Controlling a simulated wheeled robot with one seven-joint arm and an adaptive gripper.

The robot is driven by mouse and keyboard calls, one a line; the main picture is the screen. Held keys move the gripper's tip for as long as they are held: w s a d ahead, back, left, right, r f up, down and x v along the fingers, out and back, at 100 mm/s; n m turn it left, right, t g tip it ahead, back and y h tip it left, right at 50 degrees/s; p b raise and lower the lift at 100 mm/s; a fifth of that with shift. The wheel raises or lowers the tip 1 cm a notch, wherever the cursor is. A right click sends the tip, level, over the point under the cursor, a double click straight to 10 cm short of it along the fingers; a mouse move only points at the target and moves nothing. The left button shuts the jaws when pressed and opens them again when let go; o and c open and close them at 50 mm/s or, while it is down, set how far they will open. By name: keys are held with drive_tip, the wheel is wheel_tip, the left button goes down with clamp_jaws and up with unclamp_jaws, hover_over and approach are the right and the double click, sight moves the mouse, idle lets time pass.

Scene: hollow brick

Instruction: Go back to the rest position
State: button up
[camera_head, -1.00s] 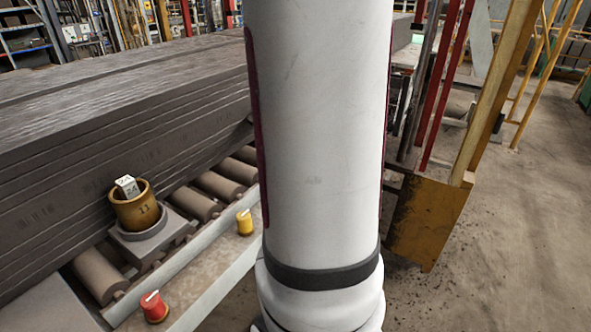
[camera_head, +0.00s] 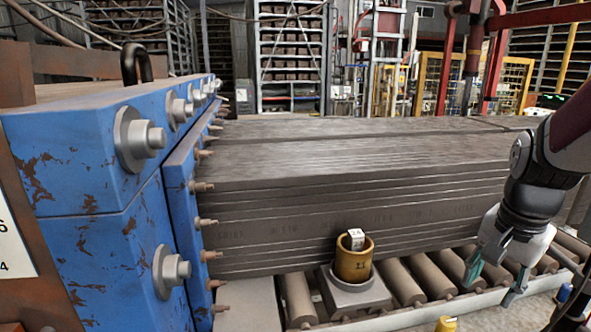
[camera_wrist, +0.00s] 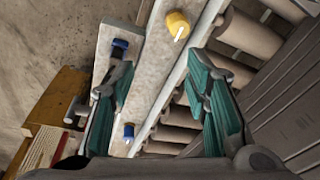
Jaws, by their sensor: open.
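My gripper (camera_head: 495,268) is at the right of the head view, above the rollers and the conveyor's near rail. In the wrist view my gripper (camera_wrist: 160,95) has its two teal-padded fingers spread apart with nothing between them. A brown-yellow cup marked 11 (camera_head: 353,265) stands on a grey block, left of my gripper and apart from it. A small white numbered cube (camera_head: 356,238) sits in the top of the cup.
Conveyor rollers (camera_head: 432,276) run along the front of the grey clay stack (camera_head: 300,225). A blue rusty machine (camera_head: 90,200) stands at the left.

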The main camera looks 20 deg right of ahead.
drive_tip(key=s+a+r+n+t, duration=0.1)
drive_tip(key=a+r+n+t, duration=0.1)
drive_tip(key=a+r+n, duration=0.2)
drive_tip(key=a+r+n+t+y, duration=0.1)
drive_tip(key=a+r+n, duration=0.3)
drive_tip(key=a+n, duration=0.7)
drive_tip(key=a+t, duration=0.1)
drive_tip(key=a, duration=0.9)
drive_tip(key=shift+s, duration=0.4)
drive_tip(key=shift+c, duration=1.2)
drive_tip(key=shift+d, duration=0.15)
